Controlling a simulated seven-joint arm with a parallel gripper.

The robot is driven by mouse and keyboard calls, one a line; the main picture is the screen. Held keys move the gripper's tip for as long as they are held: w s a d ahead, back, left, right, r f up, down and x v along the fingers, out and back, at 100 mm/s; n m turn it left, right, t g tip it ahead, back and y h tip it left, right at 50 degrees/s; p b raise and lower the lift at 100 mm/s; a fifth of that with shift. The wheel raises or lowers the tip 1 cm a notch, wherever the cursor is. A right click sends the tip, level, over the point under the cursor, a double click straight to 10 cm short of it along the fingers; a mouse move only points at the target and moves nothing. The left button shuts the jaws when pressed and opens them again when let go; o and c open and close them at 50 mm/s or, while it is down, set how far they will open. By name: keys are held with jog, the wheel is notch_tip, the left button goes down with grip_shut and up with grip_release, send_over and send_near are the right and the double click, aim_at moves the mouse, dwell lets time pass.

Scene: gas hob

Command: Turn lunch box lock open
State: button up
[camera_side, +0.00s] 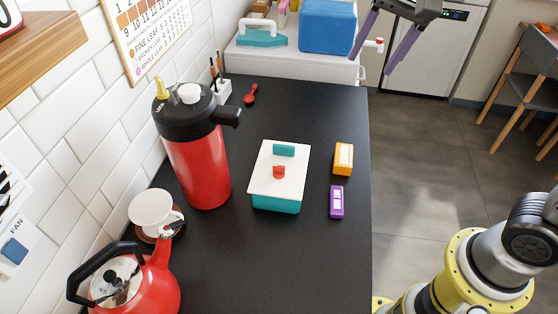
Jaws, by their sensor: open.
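The lunch box (276,198) stands on the black counter, teal below with a white lid (262,177). On the lid are a red knob (279,171), which looks like the lock, and a teal piece (284,150) behind it. My gripper (377,73) is at the top of the view, up and to the right of the lunch box and well apart from it. Its two purple fingers are spread open with nothing between them. The far side of the lunch box is hidden.
A red dispenser (197,165), a white cup (152,208) and a red kettle (136,290) stand left. Orange (343,158) and purple (336,201) blocks lie right of the box. A red spoon (251,94) lies behind. The counter's front middle is clear.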

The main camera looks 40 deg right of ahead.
jog(key=w+a+f+g, duration=0.2)
jog(key=w+a+f, duration=0.4)
jog(key=w+a, duration=0.15)
jog(key=g, duration=0.1)
send_over(279, 166)
notch_tip(279, 166, down, 8)
jog(key=shift+n+h, duration=0.3)
jog(key=shift+n, duration=0.1)
notch_tip(279, 166, down, 13)
jog(key=shift+f, duration=0.1)
grip_shut()
